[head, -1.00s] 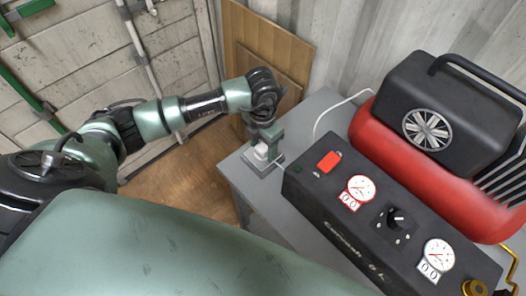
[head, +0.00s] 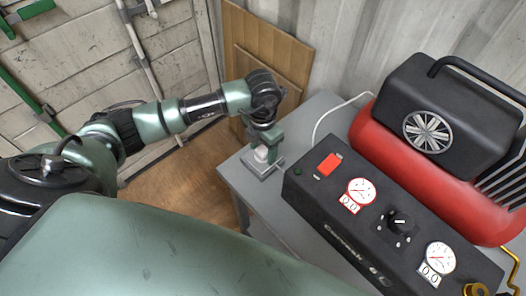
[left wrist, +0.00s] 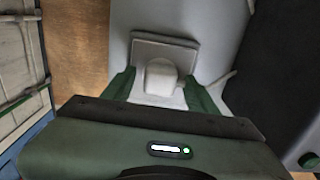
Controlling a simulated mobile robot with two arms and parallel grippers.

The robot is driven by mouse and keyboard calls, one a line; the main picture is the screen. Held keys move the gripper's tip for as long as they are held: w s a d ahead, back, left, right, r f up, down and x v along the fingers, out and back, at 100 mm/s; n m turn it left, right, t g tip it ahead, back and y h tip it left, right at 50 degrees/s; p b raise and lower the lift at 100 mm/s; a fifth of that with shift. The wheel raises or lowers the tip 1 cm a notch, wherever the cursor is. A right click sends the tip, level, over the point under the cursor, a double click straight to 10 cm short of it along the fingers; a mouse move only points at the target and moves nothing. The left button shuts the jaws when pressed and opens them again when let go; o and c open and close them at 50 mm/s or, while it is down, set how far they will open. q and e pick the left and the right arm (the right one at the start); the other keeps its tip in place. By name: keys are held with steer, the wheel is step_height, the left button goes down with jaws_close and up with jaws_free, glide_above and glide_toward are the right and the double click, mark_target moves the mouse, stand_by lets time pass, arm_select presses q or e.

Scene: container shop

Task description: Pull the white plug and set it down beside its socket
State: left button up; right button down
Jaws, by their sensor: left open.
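The white plug (head: 262,153) stands on the grey socket block (head: 265,171) near the left corner of the grey table. In the left wrist view the plug (left wrist: 160,76) shows between my fingers, in front of the socket's raised grey edge (left wrist: 165,44). My left gripper (left wrist: 161,90) is open, with one green finger on each side of the plug and a gap visible at each side. In the head view my left gripper (head: 264,150) comes down over the plug and partly hides it. My right gripper is not in view.
A black control panel (head: 330,200) with dials and a red switch stands just right of the socket. Behind it is a red and black compressor (head: 420,160). A white cable (head: 318,125) runs across the table. Wooden boards (head: 262,50) lean behind the gripper.

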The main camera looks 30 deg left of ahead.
mark_target(263, 150)
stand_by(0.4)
arm_select(q)
jaws_close()
steer(key=shift+r, duration=0.1)
steer(key=shift+r+p, duration=1.85)
steer(key=shift+r, duration=1.1)
